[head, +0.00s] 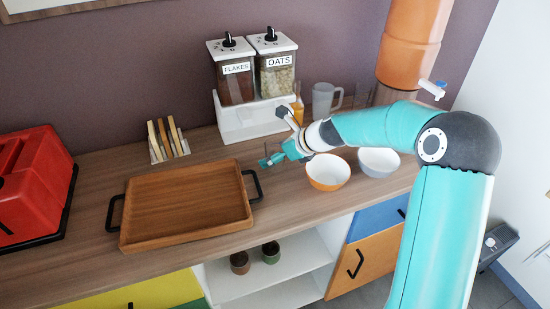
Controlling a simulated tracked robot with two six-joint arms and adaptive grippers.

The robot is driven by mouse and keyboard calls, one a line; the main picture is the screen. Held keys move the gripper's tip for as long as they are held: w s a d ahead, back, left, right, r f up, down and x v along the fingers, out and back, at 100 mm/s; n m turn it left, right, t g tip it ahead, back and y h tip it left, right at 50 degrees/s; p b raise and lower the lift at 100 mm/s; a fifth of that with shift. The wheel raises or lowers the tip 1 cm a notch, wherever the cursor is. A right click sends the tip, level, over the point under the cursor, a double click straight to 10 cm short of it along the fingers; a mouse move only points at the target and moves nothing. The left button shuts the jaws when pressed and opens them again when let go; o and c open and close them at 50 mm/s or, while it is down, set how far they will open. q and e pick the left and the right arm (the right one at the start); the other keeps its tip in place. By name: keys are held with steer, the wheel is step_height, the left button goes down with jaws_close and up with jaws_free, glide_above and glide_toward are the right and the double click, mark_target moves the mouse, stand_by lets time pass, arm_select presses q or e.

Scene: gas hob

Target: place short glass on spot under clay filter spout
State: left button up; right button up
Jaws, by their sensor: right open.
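The orange clay filter (410,45) stands at the back right, with a white and blue spout (433,88) near its base. The spot under the spout is hidden behind my right arm. My right gripper (268,160) is open over the counter, between the wooden tray and the orange bowl, and I see nothing held in it. A clear glass (363,95) stands at the back, left of the filter, partly hidden by my arm. I cannot tell whether it is the short glass. My left gripper is out of view.
A wooden tray (187,204) with black handles, an orange bowl (328,172) and a white bowl (378,161) are near the front edge. Behind are flakes and oats dispensers (252,72), a clear jug (325,100) and a small orange item (298,113).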

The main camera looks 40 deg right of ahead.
steer(key=shift+r, duration=0.1)
steer(key=c, duration=1.5)
